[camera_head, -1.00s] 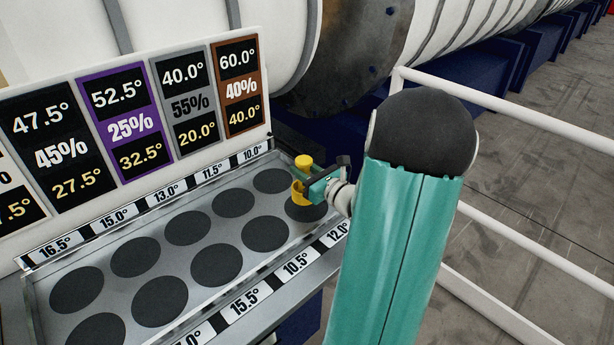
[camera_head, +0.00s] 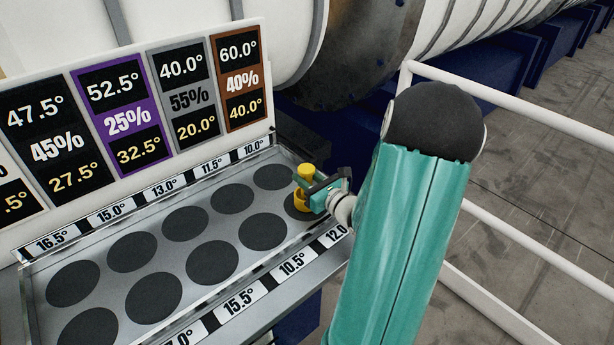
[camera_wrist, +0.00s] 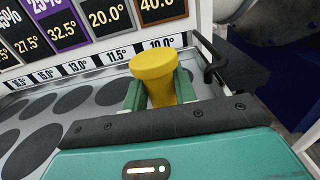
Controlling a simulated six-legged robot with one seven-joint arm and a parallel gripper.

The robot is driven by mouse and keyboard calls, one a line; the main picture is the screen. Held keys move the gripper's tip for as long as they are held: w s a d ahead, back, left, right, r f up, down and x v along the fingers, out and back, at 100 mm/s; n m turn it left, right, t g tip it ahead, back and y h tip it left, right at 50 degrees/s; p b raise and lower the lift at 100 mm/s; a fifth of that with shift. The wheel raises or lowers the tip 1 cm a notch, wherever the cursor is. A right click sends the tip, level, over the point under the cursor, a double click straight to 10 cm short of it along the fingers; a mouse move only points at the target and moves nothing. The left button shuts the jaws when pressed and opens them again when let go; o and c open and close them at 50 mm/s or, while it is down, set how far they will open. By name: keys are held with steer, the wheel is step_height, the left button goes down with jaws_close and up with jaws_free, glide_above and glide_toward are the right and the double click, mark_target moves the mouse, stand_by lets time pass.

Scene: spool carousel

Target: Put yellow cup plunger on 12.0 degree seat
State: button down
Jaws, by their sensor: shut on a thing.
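The yellow cup plunger (camera_head: 301,200) is upright, with a round knob on top and a wider cup below. My gripper (camera_head: 312,188) is shut on its narrow middle, coming from the right. In the wrist view the yellow plunger (camera_wrist: 153,68) stands between the two green fingers (camera_wrist: 158,95). The 12.0° seat (camera_head: 290,208) is a dark disc at the right end of the front row, by the 12.0 label (camera_head: 335,234). The plunger's cup is over this disc and hides part of it. I cannot tell whether the cup touches it.
The grey tray (camera_head: 65,252) has two rows of dark round seats; the other visible seats are empty. Angle labels run along both long edges. A board (camera_head: 262,110) with angle and percent panels stands behind. A white railing (camera_head: 520,108) is at the right.

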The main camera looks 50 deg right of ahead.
steer(key=shift+a, duration=0.1)
steer(key=shift+f, duration=0.1)
steer(key=c, duration=1.1)
jaws_free()
